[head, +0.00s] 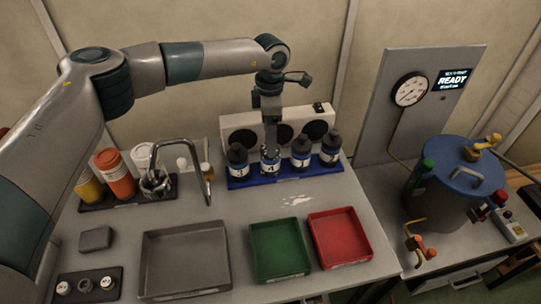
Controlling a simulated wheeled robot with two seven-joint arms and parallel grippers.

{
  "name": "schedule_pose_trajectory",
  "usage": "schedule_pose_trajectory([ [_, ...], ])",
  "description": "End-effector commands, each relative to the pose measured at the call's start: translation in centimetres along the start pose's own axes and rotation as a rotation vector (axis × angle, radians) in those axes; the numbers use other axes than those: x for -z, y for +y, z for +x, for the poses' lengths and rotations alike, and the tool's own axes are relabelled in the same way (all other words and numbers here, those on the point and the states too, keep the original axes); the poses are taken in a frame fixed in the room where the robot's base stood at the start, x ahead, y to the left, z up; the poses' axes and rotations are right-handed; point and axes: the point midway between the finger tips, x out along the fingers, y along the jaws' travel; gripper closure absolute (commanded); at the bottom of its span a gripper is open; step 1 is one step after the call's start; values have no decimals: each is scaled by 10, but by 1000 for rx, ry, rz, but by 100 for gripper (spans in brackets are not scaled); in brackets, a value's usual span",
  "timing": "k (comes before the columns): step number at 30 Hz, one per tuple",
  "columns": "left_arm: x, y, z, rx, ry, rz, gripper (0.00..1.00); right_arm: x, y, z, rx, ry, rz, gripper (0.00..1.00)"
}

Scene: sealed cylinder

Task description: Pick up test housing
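No object in the head view is clearly marked as the test housing, and I cannot tell which one it is. A large grey cylinder with a blue lid (462,172) stands on the right bench, with coloured valves around it. My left gripper (270,148) points down at the top of the second bottle from the left (270,165), which has a label reading 4, in the blue rack (285,174). The gripper hides the bottle's cap. I cannot tell whether its fingers are shut on it. My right gripper is not in view.
Grey (185,291), green (280,275) and red (342,262) trays line the front. A curved metal pipe (185,142) rises near orange (115,176) and white jars at left. A gauge panel (425,100) reads READY. Table between rack and trays is mostly clear.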

Motion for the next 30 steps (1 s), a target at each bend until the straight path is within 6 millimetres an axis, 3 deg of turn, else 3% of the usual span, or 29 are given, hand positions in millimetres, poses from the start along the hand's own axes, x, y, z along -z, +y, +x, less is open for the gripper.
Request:
schedule_pose_trajectory([
  [7, 0, 0, 24, 0, 0, 0, 30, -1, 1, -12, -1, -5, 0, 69],
  [20, 0, 0, 28, -1, -1, 0, 30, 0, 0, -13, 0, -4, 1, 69],
  [30, -1, -2, 54, 2, 0, -2, 30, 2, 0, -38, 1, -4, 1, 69],
])
